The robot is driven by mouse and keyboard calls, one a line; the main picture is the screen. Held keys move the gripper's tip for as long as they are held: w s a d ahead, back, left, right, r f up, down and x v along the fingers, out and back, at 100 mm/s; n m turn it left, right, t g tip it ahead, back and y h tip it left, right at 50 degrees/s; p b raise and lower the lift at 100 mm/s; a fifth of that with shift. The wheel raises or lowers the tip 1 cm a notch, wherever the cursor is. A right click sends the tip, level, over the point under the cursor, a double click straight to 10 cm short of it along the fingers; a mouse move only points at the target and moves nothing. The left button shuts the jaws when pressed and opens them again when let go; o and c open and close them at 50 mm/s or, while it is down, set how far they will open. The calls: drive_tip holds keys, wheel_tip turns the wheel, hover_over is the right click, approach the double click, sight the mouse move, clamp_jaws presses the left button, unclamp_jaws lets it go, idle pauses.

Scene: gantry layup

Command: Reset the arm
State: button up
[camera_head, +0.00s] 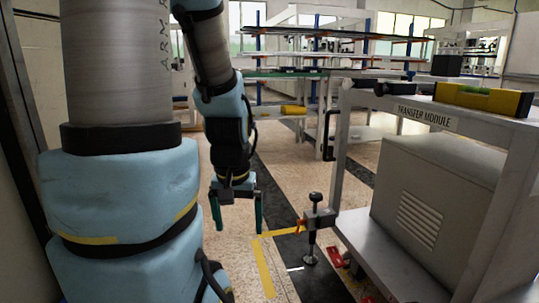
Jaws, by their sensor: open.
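My gripper (238,213) hangs down from my arm near the middle of the head camera view. Its two teal fingers stand apart with nothing between them. It points at the floor, to the left of the transfer module cart. My arm is light blue and grey and fills the left side of the view. The gripper touches nothing that I can see.
The transfer module cart (421,117) stands at right, with a yellow level (482,98) on top and a grey box (430,205) below. A levelling foot (312,230) sticks out near my gripper. Racks (330,36) stand behind.

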wheel_tip(320, 180, up, 38)
drive_tip(key=p, duration=3.7)
drive_tip(key=shift+p, duration=0.35)
drive_tip(key=shift+d, duration=0.1)
